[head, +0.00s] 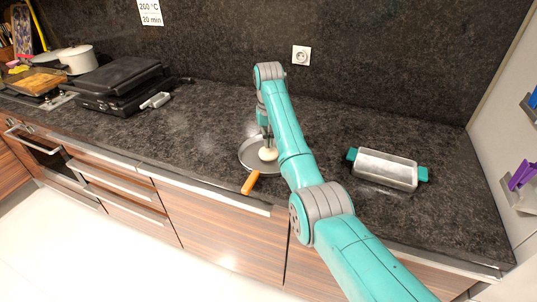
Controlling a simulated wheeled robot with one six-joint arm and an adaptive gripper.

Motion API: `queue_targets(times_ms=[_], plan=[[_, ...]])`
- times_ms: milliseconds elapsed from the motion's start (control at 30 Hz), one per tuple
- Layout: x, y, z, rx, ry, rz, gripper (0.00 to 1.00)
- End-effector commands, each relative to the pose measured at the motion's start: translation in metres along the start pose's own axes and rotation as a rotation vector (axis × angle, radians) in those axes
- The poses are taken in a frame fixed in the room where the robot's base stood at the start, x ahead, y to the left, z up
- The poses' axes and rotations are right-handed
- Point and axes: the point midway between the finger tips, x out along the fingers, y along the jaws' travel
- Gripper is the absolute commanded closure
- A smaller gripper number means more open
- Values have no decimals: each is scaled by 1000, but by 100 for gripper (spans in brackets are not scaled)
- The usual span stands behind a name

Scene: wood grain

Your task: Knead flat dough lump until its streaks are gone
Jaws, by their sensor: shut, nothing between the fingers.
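A pale dough lump (268,154) sits on a round grey metal pan or tray (247,158) on the dark counter. My gripper (268,142) points down onto the lump, shut, with its fingertips at or just above the top of the dough. The view is too small to tell whether they touch it. Streaks on the dough cannot be made out. My arm covers the right side of the round pan.
An orange-handled tool (250,183) lies at the counter's front edge by the pan. A metal loaf tin (387,168) with teal ends stands to the right. A black grill (118,82) and white pot (78,60) stand at the left. Counter between grill and pan is clear.

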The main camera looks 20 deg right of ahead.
Motion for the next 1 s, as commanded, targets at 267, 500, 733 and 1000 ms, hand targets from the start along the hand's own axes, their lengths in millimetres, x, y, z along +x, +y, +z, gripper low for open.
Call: queue_targets(times_ms=[267,500,733,1000], plan=[[0,0,0,0,0,0,100],[0,0,0,0,0,0,100],[3,0,0,0,0,0,100],[9,0,0,0,0,0,100]])
